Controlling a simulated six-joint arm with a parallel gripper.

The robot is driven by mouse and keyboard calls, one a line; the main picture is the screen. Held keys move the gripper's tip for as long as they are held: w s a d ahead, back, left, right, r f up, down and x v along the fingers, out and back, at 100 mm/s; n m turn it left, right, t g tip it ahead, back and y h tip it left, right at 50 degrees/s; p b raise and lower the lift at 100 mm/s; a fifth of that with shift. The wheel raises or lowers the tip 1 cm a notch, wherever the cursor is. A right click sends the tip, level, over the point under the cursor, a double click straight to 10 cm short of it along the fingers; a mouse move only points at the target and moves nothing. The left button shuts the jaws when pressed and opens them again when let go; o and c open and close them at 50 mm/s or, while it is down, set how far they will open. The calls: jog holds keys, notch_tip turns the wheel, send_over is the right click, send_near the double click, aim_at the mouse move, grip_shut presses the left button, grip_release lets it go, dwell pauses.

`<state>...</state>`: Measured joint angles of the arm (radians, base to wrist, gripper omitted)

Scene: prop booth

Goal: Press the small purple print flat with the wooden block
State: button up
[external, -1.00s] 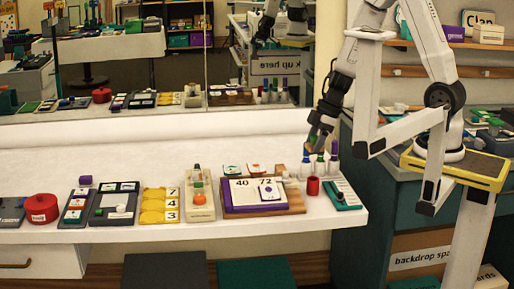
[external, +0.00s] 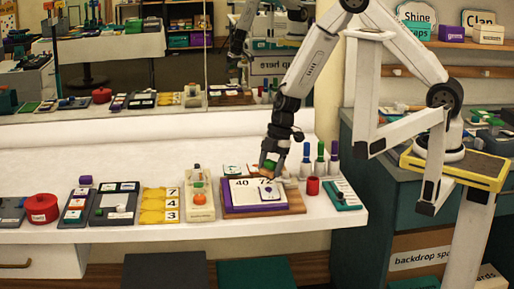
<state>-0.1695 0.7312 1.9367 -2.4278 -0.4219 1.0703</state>
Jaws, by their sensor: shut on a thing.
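My gripper (external: 268,164) hangs over the back of the wooden board (external: 292,211), pointing down. It is shut on a small tan wooden block (external: 267,174), which shows small at the fingertips. The small purple-edged print (external: 270,193) lies on the right half of the white page, in front of the gripper. The page rests on a larger purple-edged sheet (external: 228,207) on the board. My gripper hides part of the cards at the board's back.
A cream stand (external: 199,208) with coloured knobs is close on the left. Yellow number cards (external: 160,206) lie further left. The white backdrop behind is clear.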

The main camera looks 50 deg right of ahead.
aim_at(268, 194)
jog(key=shift+f, duration=0.15)
jog(key=shift+w+d+f, duration=0.15)
jog(key=shift+f, duration=1)
jog(key=shift+w+d+f, duration=0.1)
jog(key=shift+f, duration=1.05)
jog(key=shift+d+f, duration=0.1)
jog(key=shift+f, duration=0.6)
dwell(1.4)
jog(key=shift+s+a+r, duration=0.15)
jog(key=shift+a+r, duration=0.05)
jog(key=shift+r, duration=1.35)
jog(key=shift+s+a+r, duration=0.1)
jog(key=shift+a+r, duration=0.05)
jog(key=shift+r, duration=1.4)
jog(key=shift+f, duration=0.2)
jog(key=shift+w+d+f, duration=0.15)
jog(key=shift+f, duration=1.1)
jog(key=shift+w+d+f, duration=0.15)
jog(key=shift+f, duration=1.1)
jog(key=shift+s, duration=0.1)
